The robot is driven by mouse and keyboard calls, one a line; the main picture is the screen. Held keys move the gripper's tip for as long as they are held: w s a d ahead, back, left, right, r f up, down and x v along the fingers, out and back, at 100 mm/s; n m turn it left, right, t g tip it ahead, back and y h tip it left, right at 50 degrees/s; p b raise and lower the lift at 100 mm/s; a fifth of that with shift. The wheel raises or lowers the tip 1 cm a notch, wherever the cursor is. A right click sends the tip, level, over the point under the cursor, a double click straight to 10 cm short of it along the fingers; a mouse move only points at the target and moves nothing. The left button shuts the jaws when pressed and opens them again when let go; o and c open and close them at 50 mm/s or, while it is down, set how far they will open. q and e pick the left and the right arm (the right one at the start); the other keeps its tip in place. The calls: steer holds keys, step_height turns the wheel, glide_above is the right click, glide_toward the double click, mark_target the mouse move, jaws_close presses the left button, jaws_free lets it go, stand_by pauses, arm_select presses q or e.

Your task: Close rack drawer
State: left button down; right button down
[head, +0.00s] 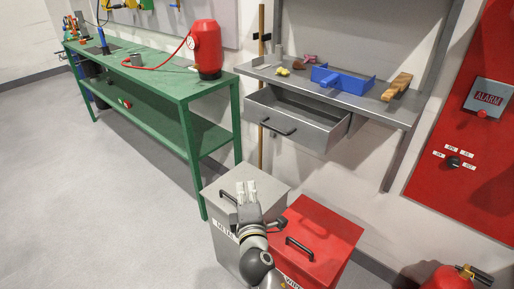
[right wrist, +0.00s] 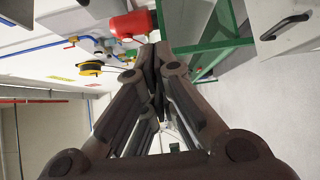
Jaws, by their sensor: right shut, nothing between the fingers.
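The rack drawer (head: 312,136) is a grey metal box. It stands pulled out below the rack shelf (head: 345,98), with its inside showing empty. Its black handle (head: 277,127) is on the front face. My right gripper (head: 247,188) is shut and empty. In the head view it appears over the grey bin, below and to the left of the drawer front, apart from the handle. In the right wrist view its dark fingers (right wrist: 155,65) come together with nothing between them. My left gripper is not in view.
A grey bin (head: 229,248) and a red bin (head: 326,230) with handled lids stand below the drawer. A green workbench (head: 170,88) with a red tank (head: 207,50) is at left. A blue tray (head: 342,80) lies on the shelf. A fire extinguisher (head: 447,280) stands at lower right.

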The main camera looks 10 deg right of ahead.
step_height(320, 180, up, 8)
steer(key=t+h, duration=0.1)
steer(key=t, duration=0.1)
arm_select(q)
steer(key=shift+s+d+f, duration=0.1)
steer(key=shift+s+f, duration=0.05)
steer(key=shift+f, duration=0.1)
arm_select(e)
steer(key=w+d+r, duration=0.1)
steer(key=w+d, duration=0.4)
steer(key=w, duration=0.6)
steer(key=shift+w+r+n, duration=0.3)
steer(key=shift+r, duration=0.05)
